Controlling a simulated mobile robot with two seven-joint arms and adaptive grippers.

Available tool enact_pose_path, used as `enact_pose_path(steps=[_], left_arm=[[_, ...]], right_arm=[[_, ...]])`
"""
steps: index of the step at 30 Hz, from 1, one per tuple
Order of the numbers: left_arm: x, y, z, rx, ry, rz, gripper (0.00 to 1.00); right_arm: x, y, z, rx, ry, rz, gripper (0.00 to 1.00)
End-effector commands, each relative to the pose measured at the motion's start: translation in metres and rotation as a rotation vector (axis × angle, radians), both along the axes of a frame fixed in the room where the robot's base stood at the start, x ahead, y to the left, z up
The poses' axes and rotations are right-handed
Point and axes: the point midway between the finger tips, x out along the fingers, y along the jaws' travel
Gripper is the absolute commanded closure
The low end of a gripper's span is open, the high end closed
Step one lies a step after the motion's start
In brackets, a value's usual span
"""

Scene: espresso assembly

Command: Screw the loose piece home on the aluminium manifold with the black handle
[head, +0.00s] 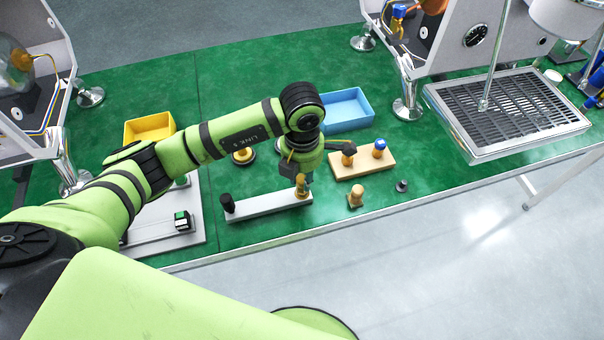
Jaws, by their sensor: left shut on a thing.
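The aluminium manifold (262,204) is a pale bar lying on the green bench top near its front edge. A black handle (227,203) stands upright at its left end. A brass piece (301,190) stands at its right end. My left gripper (304,179) reaches down over that end from above and is shut on the brass piece. The fingers are small and partly hidden by my wrist, so I cannot tell how deep the piece is seated. My right gripper is not in view.
A wooden block (373,167) with brass and blue-topped fittings stands right of my gripper. A loose brass fitting (355,196) and a dark one (402,186) stand near the front edge. Blue (350,108) and yellow (150,127) bins stand behind. A drip tray (510,112) is at right.

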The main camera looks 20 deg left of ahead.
Motion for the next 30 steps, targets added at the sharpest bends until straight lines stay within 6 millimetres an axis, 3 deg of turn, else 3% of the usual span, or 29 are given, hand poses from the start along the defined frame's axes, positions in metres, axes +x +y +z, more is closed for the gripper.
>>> enact_pose_path(steps=[10,11,12,23,30], left_arm=[[-0.001,0.000,-0.001,0.000,0.001,0.000,1.00],[-0.001,0.000,-0.001,0.001,0.002,0.000,0.61],[-0.001,0.000,-0.001,0.001,0.002,0.000,0.46],[0.000,0.000,0.000,0.000,0.001,0.000,0.46],[0.000,0.000,0.012,0.000,0.000,0.000,0.46]], right_arm=[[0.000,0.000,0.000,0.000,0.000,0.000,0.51],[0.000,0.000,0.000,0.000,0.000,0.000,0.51],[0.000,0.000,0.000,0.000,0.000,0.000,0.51],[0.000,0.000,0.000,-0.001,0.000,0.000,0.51],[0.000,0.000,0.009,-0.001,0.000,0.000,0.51]])
